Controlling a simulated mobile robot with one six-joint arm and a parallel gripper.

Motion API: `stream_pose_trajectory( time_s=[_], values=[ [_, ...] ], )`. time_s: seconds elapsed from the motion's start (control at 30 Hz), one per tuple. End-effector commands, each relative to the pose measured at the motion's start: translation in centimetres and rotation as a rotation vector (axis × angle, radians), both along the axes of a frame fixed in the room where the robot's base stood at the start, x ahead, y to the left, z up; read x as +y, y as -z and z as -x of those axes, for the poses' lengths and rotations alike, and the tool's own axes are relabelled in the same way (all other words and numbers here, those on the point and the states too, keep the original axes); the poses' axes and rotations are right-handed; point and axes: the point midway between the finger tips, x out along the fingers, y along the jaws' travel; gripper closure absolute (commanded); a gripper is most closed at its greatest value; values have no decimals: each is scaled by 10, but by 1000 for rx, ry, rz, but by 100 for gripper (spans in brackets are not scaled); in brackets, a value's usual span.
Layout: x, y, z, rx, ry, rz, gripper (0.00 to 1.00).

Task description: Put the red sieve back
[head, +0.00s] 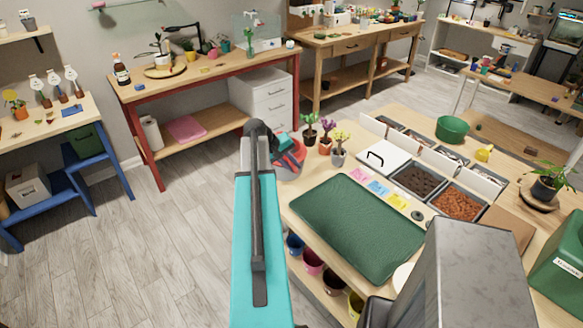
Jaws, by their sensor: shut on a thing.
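The red sieve (294,169) shows just past the end of my teal arm, left of the near table's back-left corner. It is round, with a red rim and a greyish inside, and it looks tilted. My gripper (283,143) is at its upper edge, shut on it. The arm hides the sieve's left part, and the fingertips are too small to make out clearly.
The near table holds a green mat (357,226), small potted plants (325,140), soil bins (418,181) and a green bowl (452,129). Coloured pots (312,262) stand on a shelf below. A red-legged bench (205,75) stands behind. The floor at left is clear.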

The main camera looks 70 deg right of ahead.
Motion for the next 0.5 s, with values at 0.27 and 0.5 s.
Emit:
stream_pose_trajectory(
  time_s=[0.27, 0.5],
  values=[
    [0, -1, 0, 0, 0, 0, 67],
    [0, -2, 0, 0, 0, 0, 67]
  ],
)
